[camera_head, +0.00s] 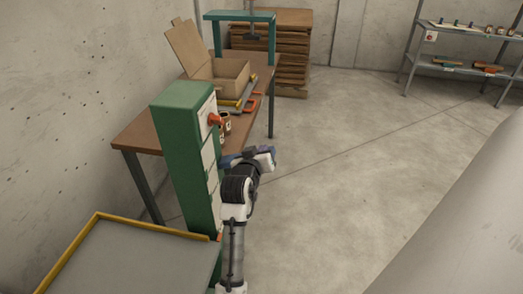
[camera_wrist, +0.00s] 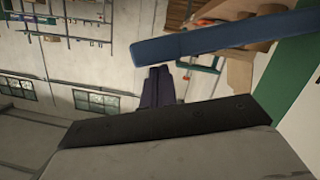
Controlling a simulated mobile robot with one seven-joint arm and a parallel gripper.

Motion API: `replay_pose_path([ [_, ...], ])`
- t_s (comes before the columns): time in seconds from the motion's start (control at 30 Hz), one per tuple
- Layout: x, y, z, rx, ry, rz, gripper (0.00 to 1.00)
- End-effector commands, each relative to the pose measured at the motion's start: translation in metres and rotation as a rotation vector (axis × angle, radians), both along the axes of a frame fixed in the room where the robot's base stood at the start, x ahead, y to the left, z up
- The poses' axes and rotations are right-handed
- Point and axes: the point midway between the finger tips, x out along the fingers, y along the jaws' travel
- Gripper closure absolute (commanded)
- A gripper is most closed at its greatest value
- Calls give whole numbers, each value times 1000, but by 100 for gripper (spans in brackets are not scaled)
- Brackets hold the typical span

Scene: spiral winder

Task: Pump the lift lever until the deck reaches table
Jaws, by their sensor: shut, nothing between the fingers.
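The green lift column (camera_head: 182,150) stands in front of the wooden table (camera_head: 140,134). The deck (camera_head: 135,265), a grey plate with a yellow rim, is at the lower left; I cannot tell its height against the tabletop. A red-orange handle (camera_head: 215,119) sticks out high on the column's face. A blue bar (camera_wrist: 215,35) crosses the top of the wrist view beside the column's green edge (camera_wrist: 288,65); it may be the lever. My gripper (camera_head: 266,156) is right of the column. Its dark fingers (camera_wrist: 157,75) are together and empty, below the blue bar.
An open cardboard box (camera_head: 222,74), cups (camera_head: 224,127) and tools stand on the table. A wooden stack (camera_head: 285,50) is behind it. A metal shelf (camera_head: 465,65) stands at the back right. The concrete floor (camera_head: 340,150) right of my arm is clear.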

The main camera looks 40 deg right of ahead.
Motion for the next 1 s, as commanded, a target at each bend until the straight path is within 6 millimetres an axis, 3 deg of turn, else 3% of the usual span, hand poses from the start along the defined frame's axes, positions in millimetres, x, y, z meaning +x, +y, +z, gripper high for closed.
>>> replay_pose_path([
  [0.57, -5, -4, -11, 45, -53, -1, 100],
  [0.77, -11, -9, -26, 97, -112, -3, 100],
  [1.0, -19, -16, -58, 215, -248, -3, 100],
])
